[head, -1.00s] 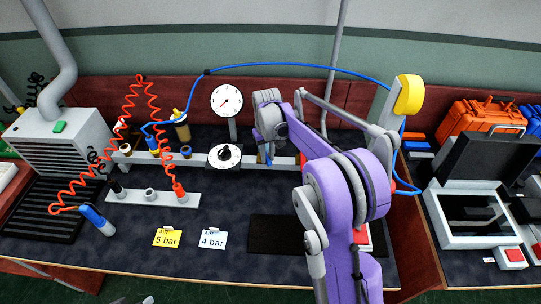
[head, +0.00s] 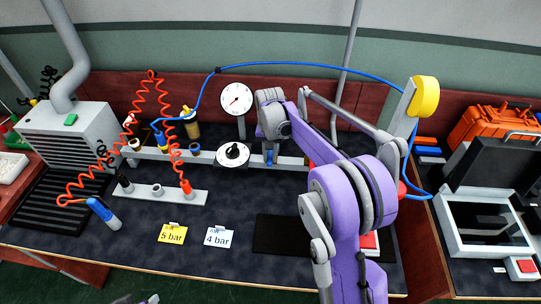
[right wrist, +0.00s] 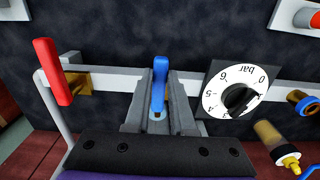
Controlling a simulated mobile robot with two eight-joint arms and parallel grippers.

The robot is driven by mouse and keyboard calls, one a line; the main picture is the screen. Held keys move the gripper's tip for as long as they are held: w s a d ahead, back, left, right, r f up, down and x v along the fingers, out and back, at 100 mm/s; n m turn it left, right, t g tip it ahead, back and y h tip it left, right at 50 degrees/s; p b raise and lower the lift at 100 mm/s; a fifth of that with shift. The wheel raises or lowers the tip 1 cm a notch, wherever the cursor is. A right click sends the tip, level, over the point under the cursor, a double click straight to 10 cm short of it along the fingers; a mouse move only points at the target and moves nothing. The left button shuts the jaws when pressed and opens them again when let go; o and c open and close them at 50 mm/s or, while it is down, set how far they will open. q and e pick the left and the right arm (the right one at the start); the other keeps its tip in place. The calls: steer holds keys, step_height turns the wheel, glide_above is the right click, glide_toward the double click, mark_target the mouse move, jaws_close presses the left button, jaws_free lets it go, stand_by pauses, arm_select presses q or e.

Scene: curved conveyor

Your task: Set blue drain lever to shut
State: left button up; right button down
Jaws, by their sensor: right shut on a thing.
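The blue drain lever (right wrist: 158,85) stands upright in the right wrist view, at the grey rail. My right gripper (right wrist: 157,105) has its two grey fingers on either side of the lever and is shut on it. In the head view, the right gripper (head: 269,150) reaches down to the rail and the lever's blue end (head: 269,157) shows just below it. The lever's base is partly hidden by the fingers. Only a small grey sliver, perhaps my left gripper (head: 140,299), shows at the bottom edge of the head view.
A black and white bar dial (right wrist: 233,89) sits just right of the fingers in the wrist view. A red lever (right wrist: 52,72) on a brass valve is to the left. A round gauge (head: 236,98), coiled red hose (head: 154,85) and yellow bottle (head: 191,125) stand nearby.

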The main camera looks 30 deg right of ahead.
mark_target(270, 159)
steer(key=c, duration=0.8)
jaws_free()
steer(key=shift+o, duration=0.2)
steer(key=shift+r, duration=0.15)
step_height(270, 159, up, 11)
steer(key=shift+f, duration=0.2)
